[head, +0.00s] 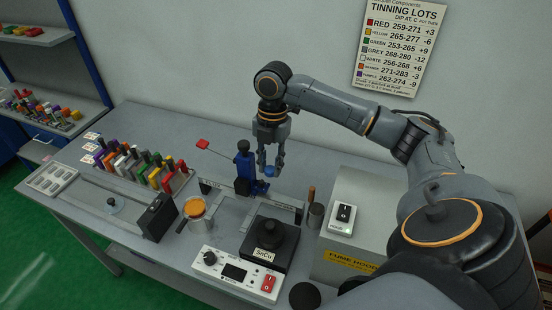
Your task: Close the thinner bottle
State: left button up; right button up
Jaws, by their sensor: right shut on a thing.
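My right gripper (270,158) points down over the back middle of the bench. It is shut on a small blue piece (269,170), which may be a cap; the fingers partly hide it. Just left of it stands a dark blue upright body (243,168) with a dark top and a blue foot. I cannot tell whether this is the thinner bottle. A jar with amber contents (195,208) stands further left and nearer the front, and no lid shows on it. My left gripper is not in view.
A red flag (203,143) on a thin rod sticks out left of the blue body. A rack of coloured pieces (145,168), a black box (157,217), a white control box (237,272), a dark pot (270,240) and a switch box (344,212) crowd the bench.

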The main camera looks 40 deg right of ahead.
jog(key=s+a+f+m+t+b, duration=0.1)
jog(key=s+a+f+m+b, duration=0.2)
jog(key=a+m, duration=0.5)
jog(key=s+a+f+m+t+h+b, duration=0.1)
jog(key=s+a+f+m+b, duration=0.2)
jog(key=a+m, duration=0.6)
jog(key=shift+s+m+b, duration=0.95)
jog(key=shift+s+m, duration=0.6)
jog(key=shift+m, duration=1.55)
